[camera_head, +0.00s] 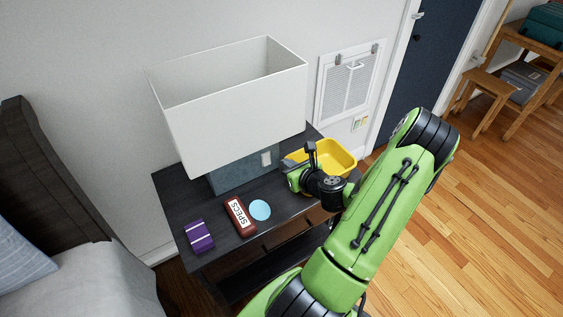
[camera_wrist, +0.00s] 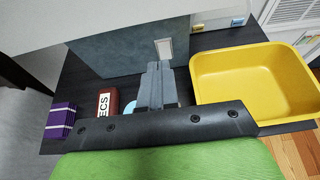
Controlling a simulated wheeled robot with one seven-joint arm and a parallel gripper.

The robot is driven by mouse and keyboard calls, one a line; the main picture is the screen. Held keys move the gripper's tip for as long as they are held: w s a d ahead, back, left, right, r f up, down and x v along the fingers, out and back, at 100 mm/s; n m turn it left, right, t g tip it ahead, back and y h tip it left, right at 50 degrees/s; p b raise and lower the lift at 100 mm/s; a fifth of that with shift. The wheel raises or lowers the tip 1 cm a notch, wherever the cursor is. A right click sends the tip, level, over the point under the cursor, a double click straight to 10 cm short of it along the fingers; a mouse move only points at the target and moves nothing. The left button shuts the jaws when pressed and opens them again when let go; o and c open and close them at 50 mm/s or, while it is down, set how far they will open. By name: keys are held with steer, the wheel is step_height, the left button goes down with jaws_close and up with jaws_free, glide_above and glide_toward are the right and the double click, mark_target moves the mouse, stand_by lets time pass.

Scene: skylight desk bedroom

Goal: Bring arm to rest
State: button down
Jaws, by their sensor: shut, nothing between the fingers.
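My arm reaches up from the bottom of the head view and bends back down over the dark nightstand (camera_head: 185,190). My gripper (camera_wrist: 157,68) is shut and empty, its grey fingers together in the middle of the wrist view. In the head view, my wrist hangs above the nightstand's right part, in front of the yellow bin (camera_head: 338,157), and hides part of it. The fingers are hard to make out there. In the wrist view, the yellow bin (camera_wrist: 232,86) is just right of the fingers; I cannot tell whether they touch anything.
A lamp with a large white shade (camera_head: 235,115) and blue-grey base (camera_head: 235,176) stands at the back. A brown SPECS case (camera_head: 240,216), a light-blue disc (camera_head: 260,210) and a purple box (camera_head: 199,236) lie in front. A bed (camera_head: 95,280) is left; open wooden floor (camera_head: 450,220) is right.

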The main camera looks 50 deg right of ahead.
steer(key=shift+s+r, duration=0.2)
stand_by(0.5)
